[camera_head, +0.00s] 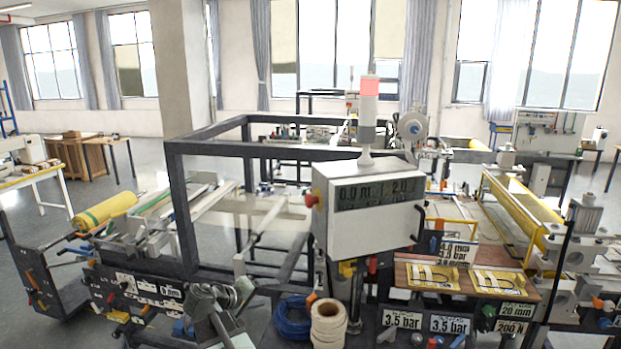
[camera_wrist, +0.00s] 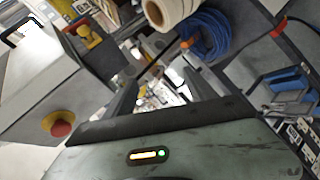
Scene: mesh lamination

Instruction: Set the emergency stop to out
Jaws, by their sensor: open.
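The emergency stop (camera_head: 311,199) is a red mushroom button on a yellow base. It sits on the left side face of the white control box (camera_head: 370,235). In the wrist view the red button (camera_wrist: 61,129) shows at the lower left, on the grey face of the box (camera_wrist: 45,85). I cannot tell whether it is pressed in or out. My gripper (camera_wrist: 163,88) is open, with its two dark fingers apart and nothing held between them. It is also at the bottom of the head view (camera_head: 222,296), lower and to the left of the button, not touching it.
A blue cable coil (camera_head: 292,318) and a cream roll (camera_head: 328,322) are right of my gripper. The dark machine frame (camera_head: 205,148) rises behind it. A signal tower (camera_head: 368,110) stands on top.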

